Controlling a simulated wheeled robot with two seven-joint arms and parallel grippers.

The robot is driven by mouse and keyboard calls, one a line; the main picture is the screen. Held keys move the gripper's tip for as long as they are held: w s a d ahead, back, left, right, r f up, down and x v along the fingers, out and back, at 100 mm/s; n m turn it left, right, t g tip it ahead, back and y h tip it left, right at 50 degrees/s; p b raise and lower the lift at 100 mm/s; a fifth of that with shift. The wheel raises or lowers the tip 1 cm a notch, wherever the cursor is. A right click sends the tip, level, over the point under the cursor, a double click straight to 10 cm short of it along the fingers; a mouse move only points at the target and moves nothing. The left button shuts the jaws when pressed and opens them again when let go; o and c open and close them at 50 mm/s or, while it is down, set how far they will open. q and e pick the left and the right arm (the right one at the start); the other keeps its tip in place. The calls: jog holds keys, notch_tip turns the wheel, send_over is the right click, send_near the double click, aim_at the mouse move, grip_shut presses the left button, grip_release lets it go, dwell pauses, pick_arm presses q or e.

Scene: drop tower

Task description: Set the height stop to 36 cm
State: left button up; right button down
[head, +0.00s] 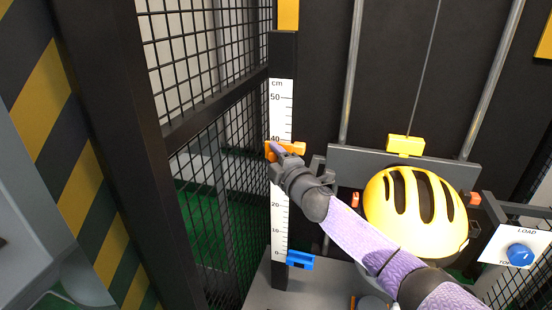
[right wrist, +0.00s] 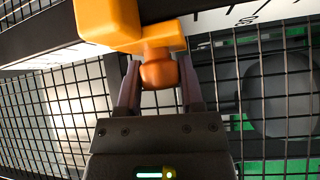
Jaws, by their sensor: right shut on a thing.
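The scale (head: 281,110) is a white upright strip in cm on a dark post in the head view, with 50 near its top and 0 near its bottom. The orange height stop (head: 298,148) sits across it just below the 40 mark; the exact reading is hard to tell. My right gripper (head: 276,151) is at the stop and partly covers it and the scale. In the right wrist view the fingers (right wrist: 160,82) are shut on the stop's round orange knob (right wrist: 158,70), under its yellow-orange block (right wrist: 108,20). My left gripper is not in view.
A blue marker (head: 300,261) sits near 0 on the post. A yellow helmet (head: 385,205) is right of my arm, before a grey crossbar (head: 345,153) between guide rods. Black mesh (head: 190,80) stands left of the post. A blue button (head: 520,254) is at the right.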

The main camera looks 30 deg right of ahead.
jog(key=shift+r, duration=0.9)
jog(key=shift+f, duration=0.35)
jog(key=shift+c, duration=1.1)
grip_release()
jog(key=s+p, duration=0.1)
jog(key=s, duration=0.9)
jog(key=shift+a+f, duration=0.35)
jog(key=shift+a, duration=0.05)
